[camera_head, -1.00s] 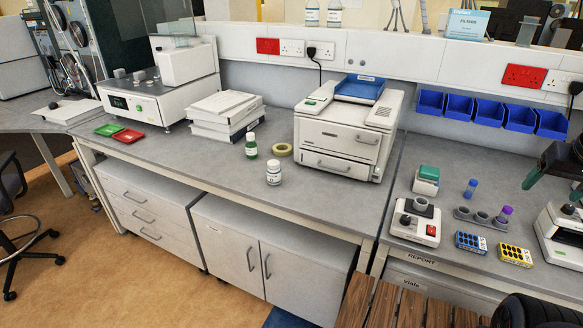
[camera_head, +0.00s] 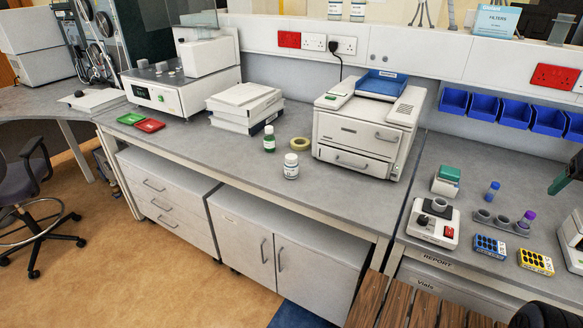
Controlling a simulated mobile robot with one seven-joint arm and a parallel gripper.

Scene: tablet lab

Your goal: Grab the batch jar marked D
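Two small jars stand on the grey bench between the stack of white boxes and the printer-like machine. One is a white-capped jar with a white label (camera_head: 291,166), near the bench's front edge. The other is a green bottle with a white label (camera_head: 269,139), just behind it to the left. The lettering on both is too small to read, so I cannot tell which is marked D. My gripper is not clearly in view.
A tape roll (camera_head: 300,146) lies beside the jars. The white machine (camera_head: 365,130) stands to their right, the box stack (camera_head: 244,106) to their left. Green (camera_head: 131,118) and red (camera_head: 150,125) trays lie further left. Bare bench (camera_head: 220,150) lies in front. A chair (camera_head: 30,180) stands at the left.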

